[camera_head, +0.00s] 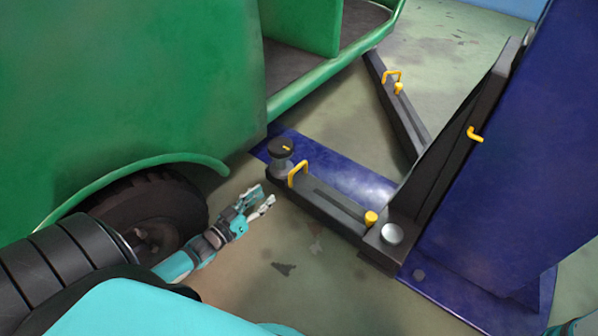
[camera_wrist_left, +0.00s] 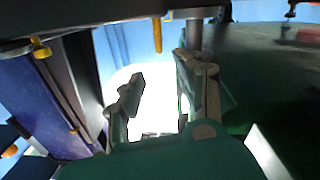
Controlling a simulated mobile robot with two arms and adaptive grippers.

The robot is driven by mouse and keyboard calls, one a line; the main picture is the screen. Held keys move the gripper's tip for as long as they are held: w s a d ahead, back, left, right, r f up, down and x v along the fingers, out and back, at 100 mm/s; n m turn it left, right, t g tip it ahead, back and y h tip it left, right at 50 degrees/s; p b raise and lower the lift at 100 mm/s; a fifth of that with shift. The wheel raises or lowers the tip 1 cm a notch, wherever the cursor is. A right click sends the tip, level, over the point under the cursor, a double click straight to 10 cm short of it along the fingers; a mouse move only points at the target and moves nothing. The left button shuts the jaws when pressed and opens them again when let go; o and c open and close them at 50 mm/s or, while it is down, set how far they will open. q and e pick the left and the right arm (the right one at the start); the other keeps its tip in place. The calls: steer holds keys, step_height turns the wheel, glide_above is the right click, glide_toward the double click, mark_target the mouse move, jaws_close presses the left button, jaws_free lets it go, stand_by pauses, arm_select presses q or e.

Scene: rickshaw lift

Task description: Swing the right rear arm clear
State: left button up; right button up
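The nearer lift arm (camera_head: 330,203) is a dark bar reaching from the blue post's foot toward the green rickshaw (camera_head: 130,80). It has a round black pad (camera_head: 281,149) on its free end, a yellow handle (camera_head: 298,173) and a yellow pin (camera_head: 371,218) by its pivot. A second dark arm (camera_head: 400,105) with a yellow handle (camera_head: 392,76) lies farther off. I cannot tell from markings which is right rear. My left gripper (camera_head: 264,197) is open and empty, apart from the nearer arm and its handle. Its spread fingers show in the left wrist view (camera_wrist_left: 165,95).
The blue lift post (camera_head: 510,170) stands at the right on a blue base plate (camera_head: 440,298). The rickshaw's rear wheel (camera_head: 150,215) is left of my left gripper. Open floor (camera_head: 290,270) lies in front of the nearer arm.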

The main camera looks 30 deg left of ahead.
mark_target(293, 172)
arm_select(q)
steer(key=w+b, duration=0.3)
steer(key=w, duration=0.2)
steer(key=w+d+b, duration=0.1)
steer(key=w+b, duration=0.1)
steer(key=w, duration=0.2)
steer(key=w+d+b, duration=0.1)
steer(key=w+b, duration=0.2)
steer(key=w, duration=0.2)
steer(key=shift+w+f+b, duration=0.15)
steer(key=shift+w+b, duration=0.15)
steer(key=shift+w, duration=0.05)
steer(key=shift+w+d+r, duration=0.1)
steer(key=shift+w+r, duration=0.1)
steer(key=shift+w, duration=0.35)
jaws_close()
